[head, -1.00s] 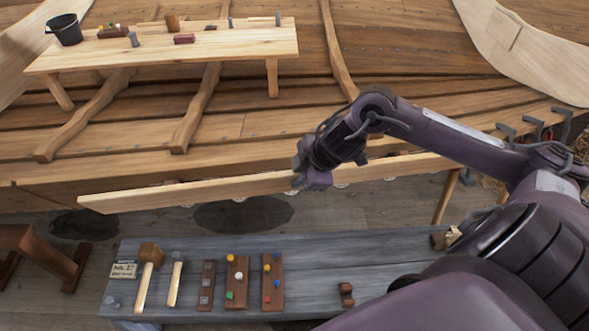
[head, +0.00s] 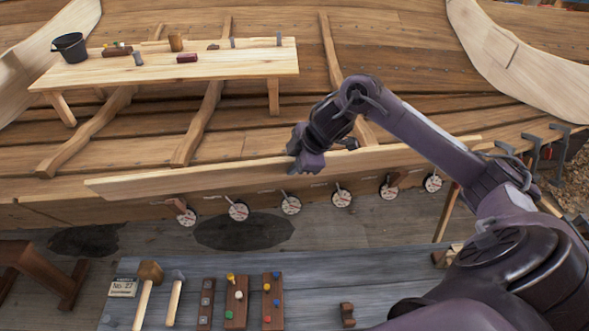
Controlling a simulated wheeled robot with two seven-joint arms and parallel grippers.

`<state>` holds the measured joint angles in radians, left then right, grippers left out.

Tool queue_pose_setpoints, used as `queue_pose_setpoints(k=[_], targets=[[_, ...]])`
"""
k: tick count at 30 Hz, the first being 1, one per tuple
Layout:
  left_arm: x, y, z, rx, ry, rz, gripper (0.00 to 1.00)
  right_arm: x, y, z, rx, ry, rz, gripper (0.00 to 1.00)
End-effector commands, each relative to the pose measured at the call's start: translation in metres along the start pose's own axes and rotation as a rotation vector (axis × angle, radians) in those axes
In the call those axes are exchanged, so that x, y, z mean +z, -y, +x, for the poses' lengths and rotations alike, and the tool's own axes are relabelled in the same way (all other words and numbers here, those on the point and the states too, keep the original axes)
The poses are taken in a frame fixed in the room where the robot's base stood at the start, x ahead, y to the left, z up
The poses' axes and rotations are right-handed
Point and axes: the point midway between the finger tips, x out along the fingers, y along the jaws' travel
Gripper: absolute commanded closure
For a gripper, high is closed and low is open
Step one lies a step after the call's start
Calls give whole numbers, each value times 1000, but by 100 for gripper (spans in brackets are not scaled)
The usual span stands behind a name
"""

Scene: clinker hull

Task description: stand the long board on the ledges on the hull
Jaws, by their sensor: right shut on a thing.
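The long board (head: 200,178) is pale wood and runs nearly level across the hull's near side, its right end slightly higher. My right gripper (head: 302,165) is shut on it near its middle. The hull (head: 400,70) lies behind, built of overlapping planks. Below the board, several round white dial-like discs (head: 239,211) line the hull's lower edge. The ledges cannot be told apart clearly; whether the board touches anything there is unclear. My left gripper is not in view.
A wooden bench (head: 180,72) inside the hull carries a black bucket (head: 70,47) and small tools. A grey workbench (head: 380,280) in front holds mallets (head: 150,275) and peg boards. Dark clamps (head: 532,145) are at the right. Grey floor lies between.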

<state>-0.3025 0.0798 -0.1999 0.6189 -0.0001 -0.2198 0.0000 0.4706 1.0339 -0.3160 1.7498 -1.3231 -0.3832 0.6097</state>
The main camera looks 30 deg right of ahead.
Motion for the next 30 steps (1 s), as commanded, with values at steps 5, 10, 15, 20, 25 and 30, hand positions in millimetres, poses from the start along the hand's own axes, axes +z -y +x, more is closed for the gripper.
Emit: queue_pose_setpoints(k=[5,10,15,20,25,30], targets=[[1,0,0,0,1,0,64,-2,-5,-2,6,-4,0,100],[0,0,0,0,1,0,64,-2,-5,-2,6,-4,0,100],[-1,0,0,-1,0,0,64,-2,-5,-1,6,-4,0,100],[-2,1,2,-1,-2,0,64,0,-5,1,6,-4,0,100],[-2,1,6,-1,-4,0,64,2,-4,7,5,-4,0,100],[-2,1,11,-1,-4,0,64,6,-4,16,5,-4,1,100]])
